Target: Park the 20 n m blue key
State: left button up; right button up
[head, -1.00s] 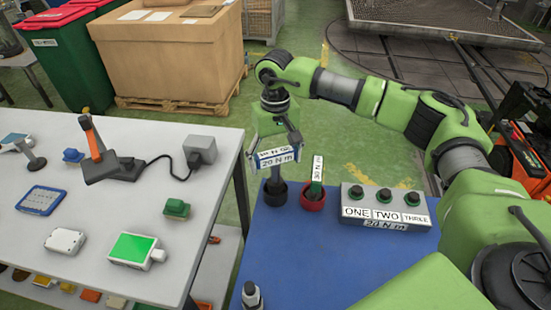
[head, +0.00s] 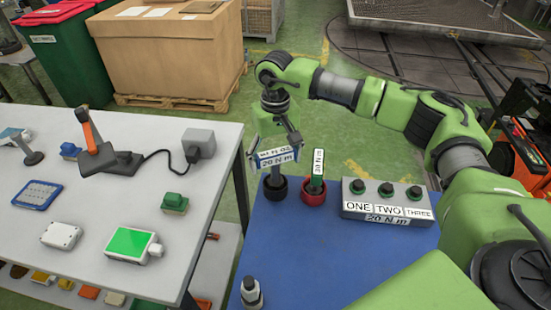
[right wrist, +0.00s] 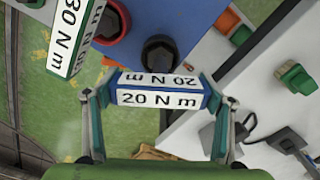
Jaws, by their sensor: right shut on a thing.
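The blue key (head: 279,158) carries white labels reading 20 N m. My right gripper (head: 277,150) is shut on its label block, and the right wrist view shows the block (right wrist: 160,90) between the two fingers (right wrist: 158,102). The key is roughly upright over a black round holder (head: 275,190) at the far left corner of the blue bench top. The holder also shows in the right wrist view (right wrist: 160,53). I cannot tell how far the key's lower end sits in it. My left gripper is not in view.
A green key (head: 318,166) marked 30 N m stands in a red holder (head: 314,193) just to the right. The blue bench top (head: 330,245) is mostly clear in front. A white table (head: 90,215) with several devices is left.

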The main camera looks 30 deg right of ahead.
jog(key=shift+f+b, duration=0.55)
jog(key=shift+f, duration=0.25)
jog(key=o, duration=1.6)
jog(key=shift+c, duration=0.2)
jog(key=shift+r, duration=0.1)
notch_tip(320, 180, up, 12)
jog(key=shift+f, duration=0.1)
